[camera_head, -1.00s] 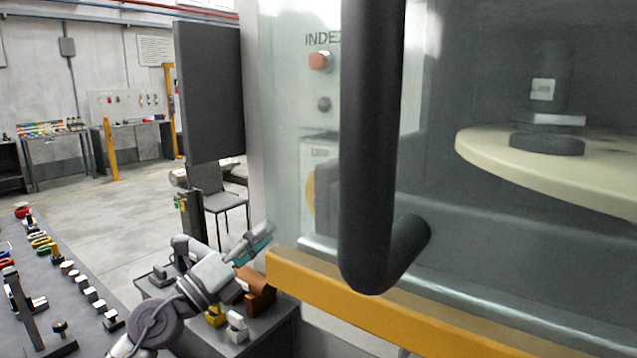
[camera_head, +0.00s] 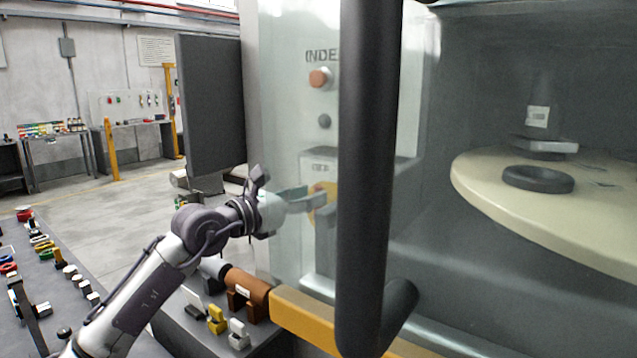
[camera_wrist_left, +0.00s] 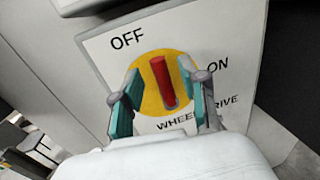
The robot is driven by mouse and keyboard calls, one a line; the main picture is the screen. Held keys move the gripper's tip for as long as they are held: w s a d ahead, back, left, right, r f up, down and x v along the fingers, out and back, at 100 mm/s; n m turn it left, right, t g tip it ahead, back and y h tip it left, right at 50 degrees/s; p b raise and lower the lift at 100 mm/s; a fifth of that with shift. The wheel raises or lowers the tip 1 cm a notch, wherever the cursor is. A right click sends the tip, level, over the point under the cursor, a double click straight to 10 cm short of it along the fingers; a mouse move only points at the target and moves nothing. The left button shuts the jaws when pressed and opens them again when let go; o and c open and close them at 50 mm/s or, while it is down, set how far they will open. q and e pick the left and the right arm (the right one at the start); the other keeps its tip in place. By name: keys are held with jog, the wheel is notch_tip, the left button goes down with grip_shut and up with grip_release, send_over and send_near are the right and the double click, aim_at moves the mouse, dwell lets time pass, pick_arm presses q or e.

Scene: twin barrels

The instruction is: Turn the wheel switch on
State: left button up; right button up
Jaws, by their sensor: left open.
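The wheel switch is a red handle (camera_wrist_left: 162,82) on a yellow disc (camera_wrist_left: 150,68), on a white plate (camera_wrist_left: 108,62) marked OFF, ON and WHEEL DRIVE. In the left wrist view the handle stands nearly upright, tilted slightly, its top nearer OFF than ON. My left gripper (camera_wrist_left: 164,97) is open, with one teal-padded finger on each side of the handle. Gaps show between handle and fingers. In the head view my left gripper (camera_head: 308,198) reaches the panel, and the yellow disc (camera_head: 328,192) is partly hidden behind it and the black bar. My right gripper is not in view.
A thick black bar handle (camera_head: 367,150) stands in front of the machine panel. A red button (camera_head: 320,77) sits above the switch. A yellow rail (camera_head: 305,318) and a bench with a brown part (camera_head: 247,284) are below. A dark screen (camera_head: 212,100) stands left.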

pick_arm(q)
jog(key=shift+p+x, duration=0.35)
jog(key=shift+x, duration=1.3)
grip_shut()
